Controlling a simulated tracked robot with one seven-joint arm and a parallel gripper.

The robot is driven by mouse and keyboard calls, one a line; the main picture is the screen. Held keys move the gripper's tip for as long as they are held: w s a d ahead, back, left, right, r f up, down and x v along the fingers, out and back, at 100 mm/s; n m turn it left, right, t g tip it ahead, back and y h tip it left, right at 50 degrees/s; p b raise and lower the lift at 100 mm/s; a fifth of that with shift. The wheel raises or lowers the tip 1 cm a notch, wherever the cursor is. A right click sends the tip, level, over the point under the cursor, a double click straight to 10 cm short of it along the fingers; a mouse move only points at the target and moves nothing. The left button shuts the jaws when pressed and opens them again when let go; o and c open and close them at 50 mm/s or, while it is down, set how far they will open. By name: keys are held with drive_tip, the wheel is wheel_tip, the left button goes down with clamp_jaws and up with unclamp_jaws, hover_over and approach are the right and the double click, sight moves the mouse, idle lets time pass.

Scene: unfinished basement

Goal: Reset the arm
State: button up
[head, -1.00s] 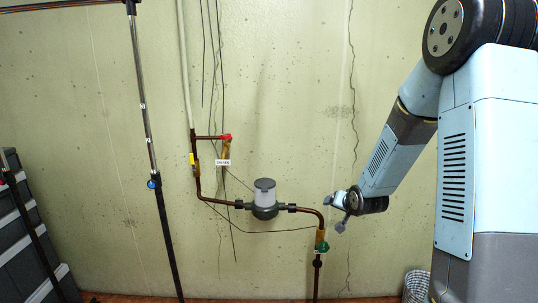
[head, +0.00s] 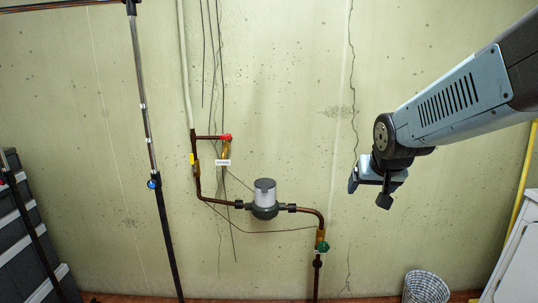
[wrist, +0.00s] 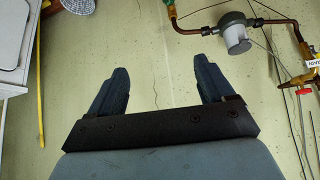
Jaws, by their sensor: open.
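My gripper (head: 369,190) is at the right of the head view, in front of the bare wall and to the right of the pipework. In the wrist view its two dark fingers (wrist: 162,92) stand wide apart with nothing between them. It touches nothing that I can see. My arm reaches in from the right edge of the head view, with the gripper hanging at its end.
A copper pipe with a grey-and-white meter (head: 265,198), a red valve handle (head: 225,137) and a green valve (head: 322,247) runs along the wall. A wire basket (head: 426,287) and a white cabinet (head: 517,255) are at the lower right. Grey drawers (head: 28,240) stand at left.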

drive_tip(key=s+r+n+g, duration=0.1)
drive_tip(key=s+r, duration=0.3)
drive_tip(key=s, duration=1.2)
drive_tip(key=shift+a+g+y, duration=0.4)
drive_tip(key=shift+a, duration=0.05)
drive_tip(key=shift+r, duration=0.1)
drive_tip(key=shift+c, duration=0.4)
